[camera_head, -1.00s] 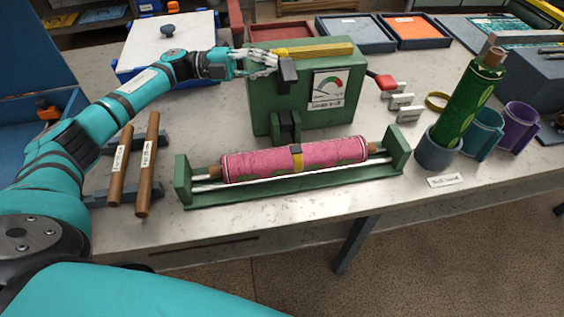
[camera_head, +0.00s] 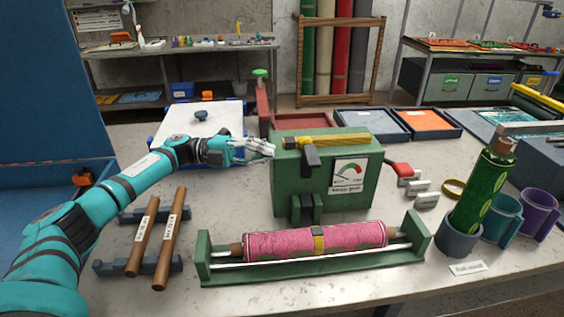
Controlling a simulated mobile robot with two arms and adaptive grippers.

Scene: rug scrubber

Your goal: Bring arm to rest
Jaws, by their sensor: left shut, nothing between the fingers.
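My left arm reaches in from the left over the table. My left gripper (camera_head: 258,148) is shut and empty, close to the upper left edge of the green machine (camera_head: 290,185); I cannot tell if it touches. The machine has a dial on its front, a yellow piece (camera_head: 312,140) on top and a red handle (camera_head: 398,168) at its right. A pink rolled rug (camera_head: 285,243) with a yellow-and-black band lies in the green cradle (camera_head: 203,258) in front of the machine. My right gripper is not in view.
Two brown rods (camera_head: 168,240) lie on a rack at the left. A white-lidded box (camera_head: 215,118) stands behind the arm. A green roll (camera_head: 485,190) stands in a grey holder beside teal (camera_head: 504,222) and purple (camera_head: 541,215) cups. Trays (camera_head: 430,123) lie at the back. The table front is clear.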

